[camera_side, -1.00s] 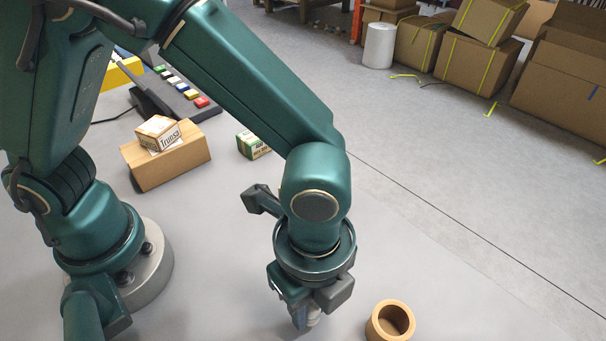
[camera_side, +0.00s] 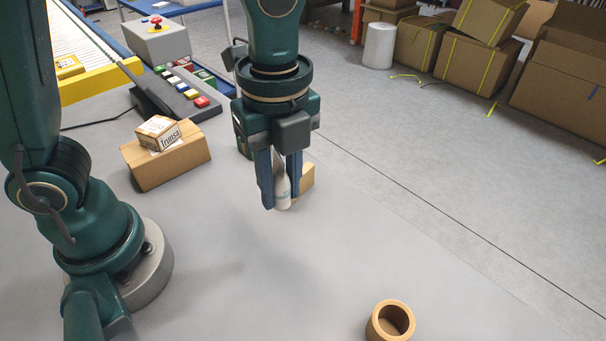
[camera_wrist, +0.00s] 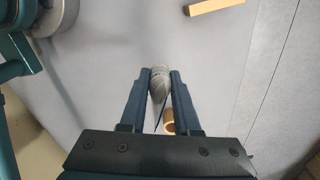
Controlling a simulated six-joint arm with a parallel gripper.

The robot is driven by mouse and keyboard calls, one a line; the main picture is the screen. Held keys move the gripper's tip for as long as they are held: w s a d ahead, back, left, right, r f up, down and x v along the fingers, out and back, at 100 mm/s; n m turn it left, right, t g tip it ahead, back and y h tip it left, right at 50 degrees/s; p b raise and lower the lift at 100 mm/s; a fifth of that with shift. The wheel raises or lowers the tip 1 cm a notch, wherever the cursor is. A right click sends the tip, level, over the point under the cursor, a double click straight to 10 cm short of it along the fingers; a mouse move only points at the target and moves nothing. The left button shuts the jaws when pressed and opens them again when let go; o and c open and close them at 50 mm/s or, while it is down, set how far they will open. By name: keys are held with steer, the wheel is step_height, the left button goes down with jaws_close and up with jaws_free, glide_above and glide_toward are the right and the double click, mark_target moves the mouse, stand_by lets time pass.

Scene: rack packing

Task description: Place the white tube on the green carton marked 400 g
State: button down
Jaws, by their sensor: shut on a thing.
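My gripper (camera_side: 282,200) is shut on the white tube (camera_side: 282,188) and holds it pointing down, above the grey table. In the wrist view the tube (camera_wrist: 158,84) sits between the two blue fingers. The green carton (camera_side: 242,147) stands behind my gripper in the side view. Most of it is hidden, and its 400 g mark cannot be read.
A small printed carton (camera_side: 158,129) rests on a larger brown box (camera_side: 168,166) at the left. A round wooden cup (camera_side: 376,330) stands at the front. The middle of the table is clear.

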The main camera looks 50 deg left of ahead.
steer(key=shift+w+a+r+m, duration=0.15)
steer(key=shift+w+r+m, duration=0.15)
steer(key=shift+m, duration=0.3)
steer(key=w+a+r, duration=0.1)
steer(key=w+a, duration=0.3)
steer(key=a, duration=0.1)
step_height(320, 180, up, 2)
steer(key=n, duration=0.2)
glide_above(241, 146)
steer(key=s+d, duration=0.2)
steer(key=s+a+n, duration=0.3)
steer(key=s+a, duration=0.1)
steer(key=a, duration=0.5)
steer(key=w+d+f, duration=0.2)
steer(key=w, duration=0.1)
steer(key=w+d+f, duration=0.2)
steer(key=d, duration=0.1)
steer(key=w+d+f, duration=0.2)
steer(key=w+d, duration=0.1)
steer(key=shift+w+f, duration=0.3)
steer(key=shift+w, duration=0.05)
steer(key=shift+f, duration=2)
